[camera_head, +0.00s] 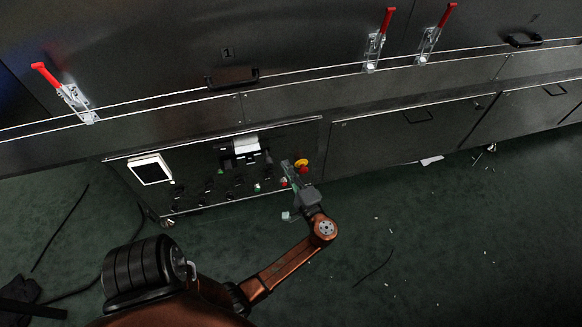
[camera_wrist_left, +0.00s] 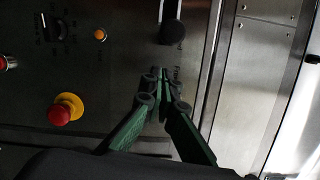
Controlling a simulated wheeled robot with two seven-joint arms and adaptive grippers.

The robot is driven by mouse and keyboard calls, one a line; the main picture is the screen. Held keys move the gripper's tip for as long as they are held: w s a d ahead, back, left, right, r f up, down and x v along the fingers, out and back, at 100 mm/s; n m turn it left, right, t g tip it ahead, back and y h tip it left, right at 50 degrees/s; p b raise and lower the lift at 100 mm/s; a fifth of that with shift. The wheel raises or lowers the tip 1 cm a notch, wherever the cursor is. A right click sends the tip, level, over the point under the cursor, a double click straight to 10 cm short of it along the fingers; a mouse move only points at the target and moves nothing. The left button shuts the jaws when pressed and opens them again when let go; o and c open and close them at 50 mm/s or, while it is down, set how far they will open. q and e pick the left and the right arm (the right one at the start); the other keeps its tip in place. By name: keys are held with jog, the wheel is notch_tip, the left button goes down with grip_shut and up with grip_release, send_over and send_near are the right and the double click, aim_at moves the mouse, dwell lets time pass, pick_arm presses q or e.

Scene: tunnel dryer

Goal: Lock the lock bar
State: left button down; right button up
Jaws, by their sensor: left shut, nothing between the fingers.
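Three toggle clamps with red handles sit along the dryer's front: one at the left (camera_head: 75,97), one right of centre (camera_head: 375,46) and one farther right (camera_head: 431,39). Their red handles point up. I cannot tell which part is the lock bar. My left gripper (camera_head: 287,167) is in front of the control panel, beside the emergency stop (camera_head: 301,163) and well below the clamps. In the left wrist view its green fingers (camera_wrist_left: 164,80) meet at the tips with nothing between them, just below a round black knob (camera_wrist_left: 172,33). Contact with the panel cannot be told. My right gripper is not in view.
The panel has a white-framed screen (camera_head: 151,169) at its left. The wrist view also shows the red stop button on its yellow base (camera_wrist_left: 66,108) and an orange lamp (camera_wrist_left: 100,34). Dark handles (camera_head: 231,77) stick out from the doors. The green floor has cables and scraps.

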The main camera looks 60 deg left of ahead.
pick_arm(q)
jog(key=w+d+p, duration=0.1)
jog(key=d+p, duration=0.2)
jog(key=d, duration=0.7)
jog(key=shift+f, duration=0.25)
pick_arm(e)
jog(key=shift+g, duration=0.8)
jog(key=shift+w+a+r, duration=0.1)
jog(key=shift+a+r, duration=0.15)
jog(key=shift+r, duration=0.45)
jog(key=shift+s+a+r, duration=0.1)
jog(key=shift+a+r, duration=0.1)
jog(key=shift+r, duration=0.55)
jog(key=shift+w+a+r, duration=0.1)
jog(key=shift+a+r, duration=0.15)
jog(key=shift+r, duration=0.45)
pick_arm(q)
jog(key=shift+w+d, duration=0.1)
